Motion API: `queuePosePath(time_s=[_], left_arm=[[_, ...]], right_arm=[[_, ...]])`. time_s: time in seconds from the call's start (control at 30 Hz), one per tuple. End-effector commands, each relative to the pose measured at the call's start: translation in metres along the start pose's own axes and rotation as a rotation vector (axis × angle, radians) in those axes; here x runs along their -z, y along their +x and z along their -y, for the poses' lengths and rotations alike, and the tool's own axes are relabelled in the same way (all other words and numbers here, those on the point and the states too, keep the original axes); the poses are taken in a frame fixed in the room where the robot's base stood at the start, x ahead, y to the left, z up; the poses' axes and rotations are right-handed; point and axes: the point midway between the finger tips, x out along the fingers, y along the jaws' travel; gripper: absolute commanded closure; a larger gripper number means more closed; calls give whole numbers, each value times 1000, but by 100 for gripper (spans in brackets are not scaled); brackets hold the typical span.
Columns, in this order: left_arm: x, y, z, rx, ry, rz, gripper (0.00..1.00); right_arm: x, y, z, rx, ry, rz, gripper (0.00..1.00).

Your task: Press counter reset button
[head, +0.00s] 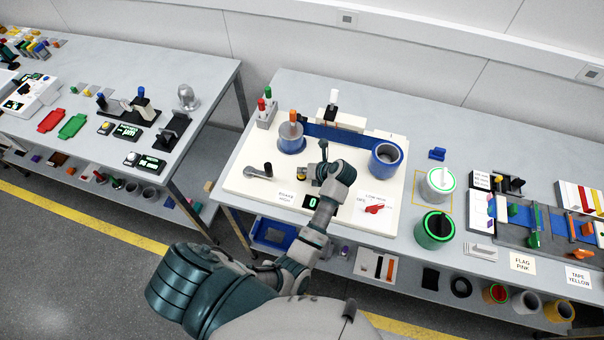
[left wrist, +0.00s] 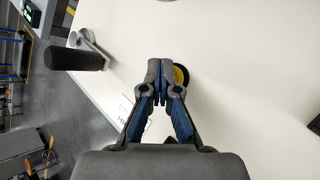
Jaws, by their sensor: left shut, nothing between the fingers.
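A small black counter display (head: 311,202) with a green digit sits on the cream board (head: 240,180). Just behind it is a small yellow and black round piece (head: 302,174), which looks like the button; it also shows in the left wrist view (left wrist: 182,76), partly hidden by my fingers. My left gripper (head: 322,158) is over the board just right of this piece in the head view. In the left wrist view my gripper (left wrist: 160,70) has its fingers together and empty, with the tips beside the yellow and black piece. I cannot tell whether they touch it. My right gripper is out of view.
A crank with a black handle (head: 268,169) stands left of the counter, also in the left wrist view (left wrist: 75,60). A blue cylinder (head: 386,158), a blue reel (head: 291,138) and a red switch (head: 375,209) are around it. Green-ringed cylinders (head: 434,230) stand on the right.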

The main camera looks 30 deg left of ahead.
Motion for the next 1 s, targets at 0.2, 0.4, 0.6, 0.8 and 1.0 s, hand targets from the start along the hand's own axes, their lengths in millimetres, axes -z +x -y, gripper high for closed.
queuePosePath(time_s=[0.2, 0.4, 0.6, 0.8, 1.0], left_arm=[[-4, -6, -4, 2, 0, -2, 100], [-7, -12, -8, 0, 1, -2, 100], [-7, -12, -7, 0, 1, -2, 100], [-10, -15, -10, 0, 0, -1, 100], [-20, -29, -19, 2, -1, -1, 100]], right_arm=[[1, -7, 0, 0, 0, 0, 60], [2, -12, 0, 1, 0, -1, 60], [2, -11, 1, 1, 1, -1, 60], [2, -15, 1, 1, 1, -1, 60], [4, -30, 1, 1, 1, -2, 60]])
